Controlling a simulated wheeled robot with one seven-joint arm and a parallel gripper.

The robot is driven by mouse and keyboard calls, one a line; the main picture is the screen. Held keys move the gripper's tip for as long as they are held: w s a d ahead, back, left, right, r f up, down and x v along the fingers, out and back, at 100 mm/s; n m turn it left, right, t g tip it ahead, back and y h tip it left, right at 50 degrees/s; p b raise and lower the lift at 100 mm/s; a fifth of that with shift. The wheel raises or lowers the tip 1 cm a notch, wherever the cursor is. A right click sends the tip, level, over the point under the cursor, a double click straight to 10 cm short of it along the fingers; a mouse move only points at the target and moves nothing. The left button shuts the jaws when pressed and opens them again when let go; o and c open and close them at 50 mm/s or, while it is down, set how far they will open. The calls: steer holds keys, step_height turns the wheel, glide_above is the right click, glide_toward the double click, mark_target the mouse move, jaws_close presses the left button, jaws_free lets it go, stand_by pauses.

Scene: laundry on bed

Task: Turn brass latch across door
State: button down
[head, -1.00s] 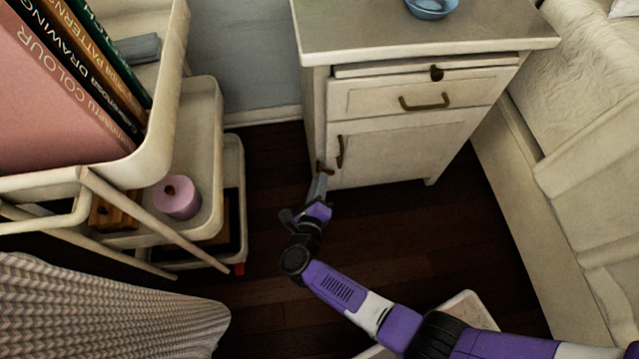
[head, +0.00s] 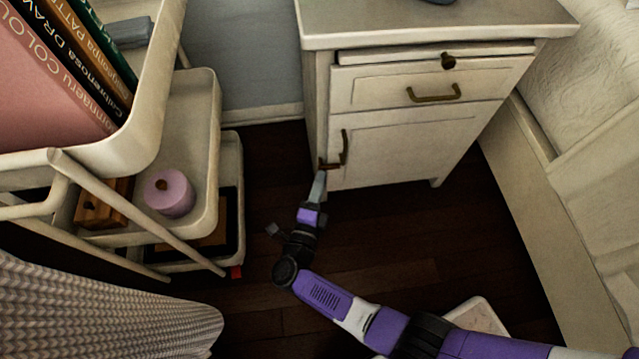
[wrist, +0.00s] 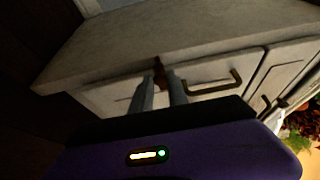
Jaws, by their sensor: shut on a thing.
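The brass latch (head: 331,166) sits at the lower left of the cabinet front in the head view. It lies roughly level, reaching from the left frame onto the white door (head: 400,148), just below the door's brass handle (head: 344,147). The door looks closed. My gripper (head: 321,175) reaches up to the latch from below, with its grey fingers at the latch's left part. In the wrist view, my gripper (wrist: 161,86) has its fingers on either side of the small brown latch (wrist: 159,73) and is shut on it. The fingers hide part of the latch.
A white drawer (head: 430,88) with a brass handle is above the door. A cart (head: 205,150) holding books and a pink roll (head: 168,192) stands at the left. The bed (head: 575,150) is at the right. Dark floor (head: 400,235) is clear before the cabinet.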

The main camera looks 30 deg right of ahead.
stand_by(0.4)
steer(key=c, duration=1.3)
jaws_free()
steer(key=p+v, duration=0.1)
steer(key=v, duration=0.7)
